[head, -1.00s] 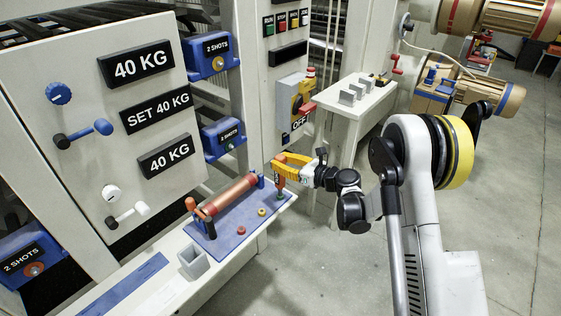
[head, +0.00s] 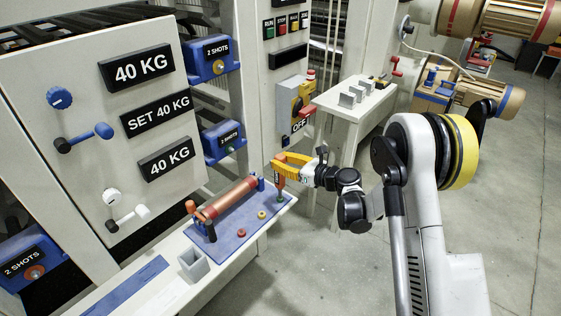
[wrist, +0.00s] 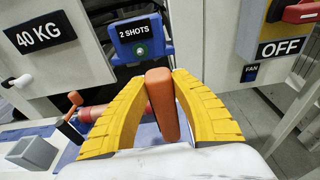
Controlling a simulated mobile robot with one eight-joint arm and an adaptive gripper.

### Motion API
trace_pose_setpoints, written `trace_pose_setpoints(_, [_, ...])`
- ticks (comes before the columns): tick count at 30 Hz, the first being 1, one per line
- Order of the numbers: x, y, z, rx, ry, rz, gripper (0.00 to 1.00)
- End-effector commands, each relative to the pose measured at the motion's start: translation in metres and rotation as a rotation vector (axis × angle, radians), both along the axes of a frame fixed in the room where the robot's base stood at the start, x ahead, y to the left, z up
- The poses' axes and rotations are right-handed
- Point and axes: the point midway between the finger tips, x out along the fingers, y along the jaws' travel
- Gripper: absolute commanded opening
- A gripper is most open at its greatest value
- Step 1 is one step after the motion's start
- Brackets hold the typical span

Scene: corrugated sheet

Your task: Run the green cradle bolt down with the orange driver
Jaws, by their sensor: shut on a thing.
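My gripper (head: 281,164), with yellow fingers, is shut on the orange driver (wrist: 162,102). In the wrist view the driver stands between the two fingers, slightly tilted, with its lower end hidden. In the head view the driver hangs roughly upright over the right end of the blue plate (head: 246,224). A small green piece, seemingly the green cradle bolt (head: 281,198), shows just below the driver. I cannot tell whether the driver's tip touches it. A copper-coloured roller (head: 231,203) lies along the plate beside it.
A yellow ring (head: 262,214) and a red ring (head: 241,232) lie on the plate. A grey open box (head: 193,266) stands on the white shelf left of it. The machine panel (head: 55,190) rises behind. The floor on the right is open.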

Motion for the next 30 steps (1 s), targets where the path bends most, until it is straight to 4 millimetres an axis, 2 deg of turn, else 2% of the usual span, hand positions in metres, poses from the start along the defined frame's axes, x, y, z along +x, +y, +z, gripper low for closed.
trace_pose_setpoints(5, [0.000, 0.000, 0.007, 0.001, 0.000, 0.000, 0.00])
trace_pose_setpoints(24, [0.000, 0.000, 0.060, 0.001, 0.000, 0.000, 0.00])
trace_pose_setpoints(30, [0.000, 0.000, 0.061, 0.001, 0.000, 0.000, 0.00])
